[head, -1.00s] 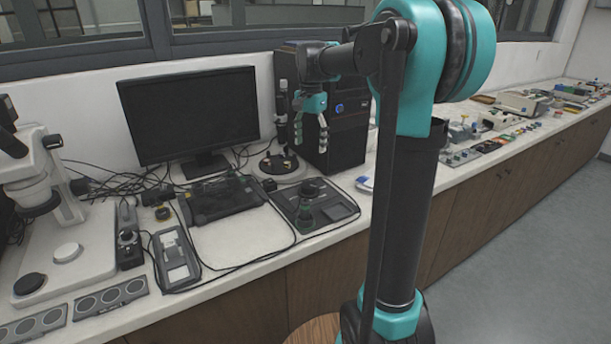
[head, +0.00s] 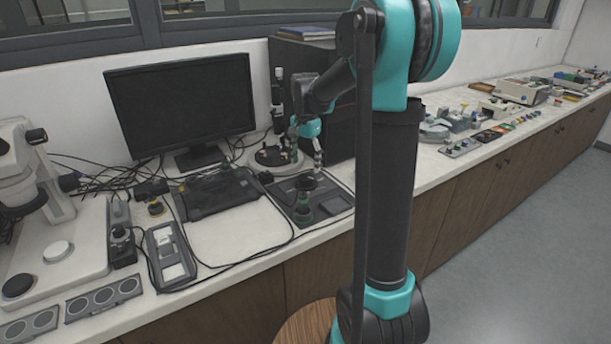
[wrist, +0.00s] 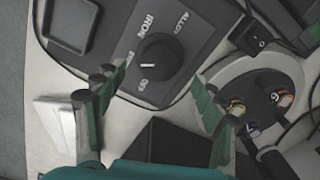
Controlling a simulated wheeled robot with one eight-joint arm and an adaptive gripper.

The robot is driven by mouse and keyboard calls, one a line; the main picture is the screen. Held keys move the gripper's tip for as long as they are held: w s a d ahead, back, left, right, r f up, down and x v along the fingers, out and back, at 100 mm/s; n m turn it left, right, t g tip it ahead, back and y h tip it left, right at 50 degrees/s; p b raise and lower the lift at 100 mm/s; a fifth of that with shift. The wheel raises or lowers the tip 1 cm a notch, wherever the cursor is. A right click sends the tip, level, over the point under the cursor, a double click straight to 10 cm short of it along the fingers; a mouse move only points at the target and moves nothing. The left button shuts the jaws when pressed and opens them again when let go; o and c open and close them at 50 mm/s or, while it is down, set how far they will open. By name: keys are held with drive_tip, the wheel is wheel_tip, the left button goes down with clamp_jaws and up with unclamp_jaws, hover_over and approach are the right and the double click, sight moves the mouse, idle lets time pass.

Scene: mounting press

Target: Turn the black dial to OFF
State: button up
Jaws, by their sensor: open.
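The black dial (wrist: 158,62) sits on a dark grey panel (wrist: 195,25) in the wrist view. White labels surround it: one reads IRON, one seems to start ALC, and one below the dial looks like OFF, partly unclear. A short white mark on the dial points toward the left in that view. My gripper (wrist: 157,83) is open, with its green fingers spread on either side below the dial and nothing between them. In the head view my gripper (head: 307,148) hangs above the panel, apart from it.
A round black base with coloured plugs (wrist: 255,105) lies right of the dial in the wrist view. A shallow black tray (wrist: 70,22) is at upper left. In the head view a monitor (head: 180,105) and computer tower (head: 340,125) stand behind; cables cross the bench.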

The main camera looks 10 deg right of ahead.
sight(306, 177)
drive_tip(key=shift+f, duration=2.65)
drive_tip(key=shift+c, duration=0.4)
drive_tip(key=c, duration=1.1)
drive_tip(key=shift+n, duration=0.4)
drive_tip(key=n, duration=0.5)
drive_tip(key=shift+n, duration=0.3)
drive_tip(key=n, duration=0.5)
drive_tip(key=shift+d+n, duration=0.15)
drive_tip(key=shift+n, duration=0.15)
